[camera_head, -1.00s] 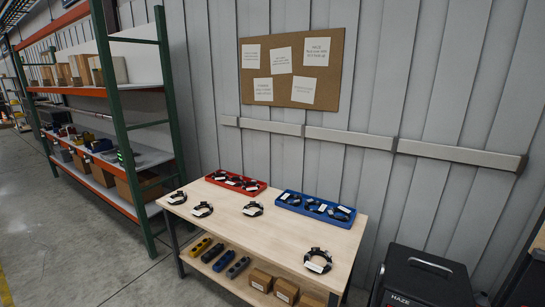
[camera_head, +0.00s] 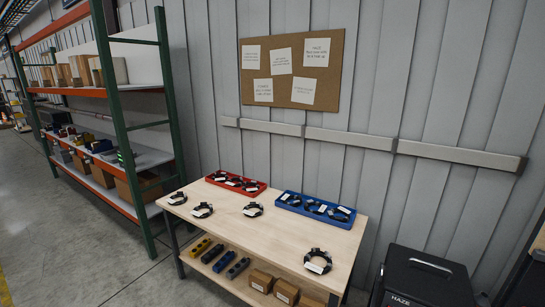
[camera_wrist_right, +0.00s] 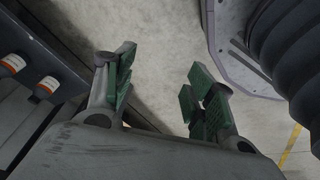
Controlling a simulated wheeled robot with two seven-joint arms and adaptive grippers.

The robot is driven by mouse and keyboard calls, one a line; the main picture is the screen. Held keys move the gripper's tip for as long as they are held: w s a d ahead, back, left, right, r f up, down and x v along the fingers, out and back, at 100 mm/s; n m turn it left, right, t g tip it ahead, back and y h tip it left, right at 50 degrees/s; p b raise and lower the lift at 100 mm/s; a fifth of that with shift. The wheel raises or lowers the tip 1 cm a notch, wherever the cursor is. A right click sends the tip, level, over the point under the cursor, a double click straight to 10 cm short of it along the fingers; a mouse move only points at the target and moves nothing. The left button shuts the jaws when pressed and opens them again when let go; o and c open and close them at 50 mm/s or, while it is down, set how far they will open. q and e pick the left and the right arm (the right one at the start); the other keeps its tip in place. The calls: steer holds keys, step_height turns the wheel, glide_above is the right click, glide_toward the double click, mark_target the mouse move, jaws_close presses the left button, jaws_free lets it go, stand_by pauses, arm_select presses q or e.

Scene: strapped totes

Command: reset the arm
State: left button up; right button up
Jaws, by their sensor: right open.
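My right gripper (camera_wrist_right: 160,92) shows in the right wrist view. Its green-padded fingers are apart, with nothing between them, over the grey concrete floor (camera_wrist_right: 165,40). Neither of my arms shows in the head view, and my left gripper is not in view. In the head view a wooden table (camera_head: 240,245) stands against the wall. Several black strap rings with white tags lie loose on it, one at the right front (camera_head: 318,262). A red tray (camera_head: 262,188) and a blue tray (camera_head: 350,222) at the back hold more of them.
The table's lower shelf holds yellow and dark items (camera_head: 225,262) and small cardboard boxes (camera_head: 285,291). A shelving rack (camera_head: 120,120) stands at the left and a black case (camera_head: 425,275) at the right front. The floor at the left front is clear.

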steer(key=s+a+f+g, duration=0.2)
steer(key=s, duration=1.2)
steer(key=shift+s+f, duration=0.3)
